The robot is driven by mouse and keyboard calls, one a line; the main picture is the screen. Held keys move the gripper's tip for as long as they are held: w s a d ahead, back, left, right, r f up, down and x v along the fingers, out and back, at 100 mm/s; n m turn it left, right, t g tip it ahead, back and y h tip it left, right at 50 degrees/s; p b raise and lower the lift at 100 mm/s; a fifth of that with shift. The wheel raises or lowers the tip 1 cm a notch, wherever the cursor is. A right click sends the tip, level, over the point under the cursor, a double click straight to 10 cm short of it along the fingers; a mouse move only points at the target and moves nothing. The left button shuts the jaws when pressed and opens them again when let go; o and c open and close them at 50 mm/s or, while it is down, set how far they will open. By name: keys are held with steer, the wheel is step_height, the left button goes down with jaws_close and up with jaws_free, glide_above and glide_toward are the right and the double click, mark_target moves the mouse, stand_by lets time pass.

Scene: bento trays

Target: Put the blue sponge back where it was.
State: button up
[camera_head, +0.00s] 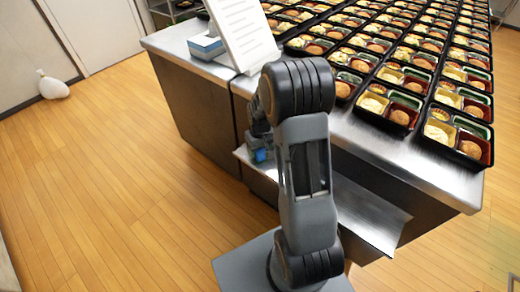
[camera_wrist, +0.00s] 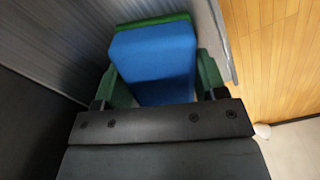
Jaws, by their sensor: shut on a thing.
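The blue sponge (camera_wrist: 153,62) has a green layer along its far edge in the wrist view. My gripper (camera_wrist: 161,78) is shut on it, with one green finger on each side. In the head view a small blue part of the sponge (camera_head: 261,155) shows left of my arm, at the left end of a low metal shelf (camera_head: 365,215) on the counter's side. My arm hides most of my gripper there. I cannot tell whether the sponge touches the shelf.
The metal counter (camera_head: 165,40) holds many rows of black bento trays (camera_head: 455,155). A white sheet on a stand (camera_head: 245,35) and a small pale-blue box (camera_head: 206,47) stand at its left end. The wooden floor (camera_head: 90,170) at left is clear, except for a white bag (camera_head: 53,88) by the wall.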

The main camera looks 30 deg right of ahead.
steer(key=o, duration=0.9)
steer(key=shift+f, duration=0.1)
step_height(320, 180, up, 12)
steer(key=p, duration=0.2)
steer(key=s+a+r+t, duration=0.1)
steer(key=s+a+r, duration=0.1)
steer(key=s, duration=0.3)
steer(key=s+a+r+t, duration=0.1)
steer(key=s+a+r, duration=0.2)
steer(key=s+a, duration=0.1)
steer(key=s+a+r+t, duration=0.1)
steer(key=s+a+r, duration=0.2)
steer(key=s, duration=0.3)
steer(key=shift+s+a+m, duration=0.15)
steer(key=shift+a+m, duration=0.05)
steer(key=shift+m, duration=0.1)
